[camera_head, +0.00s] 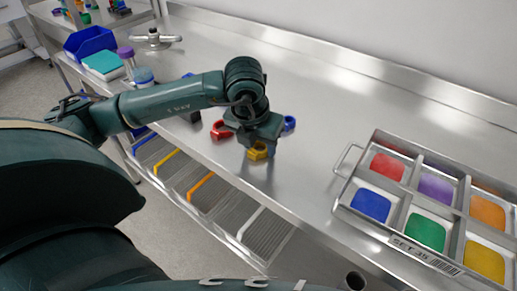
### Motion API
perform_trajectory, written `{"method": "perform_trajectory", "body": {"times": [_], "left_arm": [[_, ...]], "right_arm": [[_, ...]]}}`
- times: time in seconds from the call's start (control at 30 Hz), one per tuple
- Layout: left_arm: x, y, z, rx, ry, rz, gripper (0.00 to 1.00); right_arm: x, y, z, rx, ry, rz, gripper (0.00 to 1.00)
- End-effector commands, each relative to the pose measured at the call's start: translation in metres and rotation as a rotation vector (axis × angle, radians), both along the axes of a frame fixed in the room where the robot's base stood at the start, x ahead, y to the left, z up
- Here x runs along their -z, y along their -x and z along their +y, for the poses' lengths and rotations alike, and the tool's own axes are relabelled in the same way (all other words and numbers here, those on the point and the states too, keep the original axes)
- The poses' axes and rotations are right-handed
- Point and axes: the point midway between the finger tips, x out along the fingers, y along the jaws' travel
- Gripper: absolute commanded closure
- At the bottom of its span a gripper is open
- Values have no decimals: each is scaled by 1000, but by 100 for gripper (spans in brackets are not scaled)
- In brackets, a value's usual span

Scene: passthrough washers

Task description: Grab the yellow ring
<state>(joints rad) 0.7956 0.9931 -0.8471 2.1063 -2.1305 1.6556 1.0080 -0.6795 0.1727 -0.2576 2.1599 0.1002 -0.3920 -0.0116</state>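The yellow ring (257,152) is at the middle of the camera_head view, directly under my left gripper (258,140). The gripper points down over it from my dark green arm, which comes in from the left. The gripper body hides the upper part of the ring and most of the fingers. I cannot tell whether the fingers are open or closed on the ring, or whether it touches the table. A red ring (220,130) lies just left of the gripper and a blue ring (289,123) just right. My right gripper is not in view.
A metal tray (345,191) with coloured compartments stands at the right on the steel table (320,115). A blue bin (90,42), a teal box (103,65) and small containers are at the far left. Slotted shelf trays sit below the table's front edge.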

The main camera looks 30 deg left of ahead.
Motion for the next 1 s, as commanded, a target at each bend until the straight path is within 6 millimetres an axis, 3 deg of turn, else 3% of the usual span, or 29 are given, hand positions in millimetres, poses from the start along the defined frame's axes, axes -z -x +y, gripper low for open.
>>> {"method": "perform_trajectory", "body": {"times": [0.33,0.6,0.77,1.0], "left_arm": [[0,0,0,0,0,0,82],[-4,0,0,0,1,-2,83],[-28,-1,0,1,1,-5,83],[-76,-1,0,1,1,-5,83]], "right_arm": [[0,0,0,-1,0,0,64],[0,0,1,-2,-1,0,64],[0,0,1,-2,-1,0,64],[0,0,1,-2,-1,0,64]]}}
